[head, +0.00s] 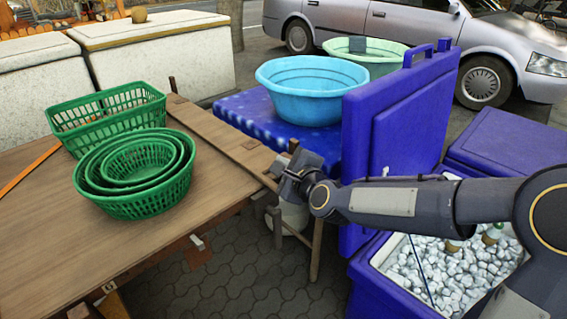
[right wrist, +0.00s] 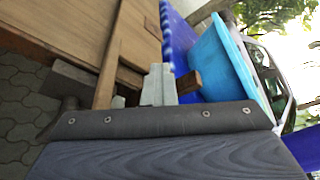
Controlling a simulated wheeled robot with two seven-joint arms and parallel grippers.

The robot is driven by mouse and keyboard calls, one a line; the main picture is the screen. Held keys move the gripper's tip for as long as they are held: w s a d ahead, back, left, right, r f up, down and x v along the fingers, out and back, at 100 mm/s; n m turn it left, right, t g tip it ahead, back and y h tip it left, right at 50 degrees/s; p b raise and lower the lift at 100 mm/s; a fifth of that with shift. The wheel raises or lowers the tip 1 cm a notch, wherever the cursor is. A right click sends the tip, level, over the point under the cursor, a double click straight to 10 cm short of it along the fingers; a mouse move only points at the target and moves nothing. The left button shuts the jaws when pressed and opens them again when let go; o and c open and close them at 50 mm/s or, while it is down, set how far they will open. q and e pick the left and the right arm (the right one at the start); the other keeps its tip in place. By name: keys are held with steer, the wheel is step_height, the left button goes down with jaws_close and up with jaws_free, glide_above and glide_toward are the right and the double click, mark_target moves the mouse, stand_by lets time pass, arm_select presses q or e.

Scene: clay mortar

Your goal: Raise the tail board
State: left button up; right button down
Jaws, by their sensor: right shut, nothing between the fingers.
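The tail board (head: 225,135) looks like the long wooden plank along the right end of the wooden table or cart bed (head: 60,235). It lies about level with the bed. It shows in the right wrist view as a brown plank (right wrist: 130,45). My right gripper (head: 274,169) is at the plank's near right end, by a short wooden post (head: 293,146). Its pale fingers (right wrist: 158,85) are shut and empty, close beside the plank's edge; whether they touch it I cannot tell. My left gripper is out of view.
Green baskets (head: 140,170) stand on the bed. A blue basin (head: 312,88) sits on a blue stand to the right of the plank. An upright blue cooler lid (head: 400,140) and a cooler of ice (head: 365,285) are close to my right arm. Open paving (head: 235,265) lies below.

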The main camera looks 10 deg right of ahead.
steer(key=c, duration=2.2)
jaws_free()
steer(key=c, duration=1.4)
jaws_free()
steer(key=v, duration=0.8)
steer(key=shift+w+r, duration=0.1)
steer(key=shift+w, duration=0.05)
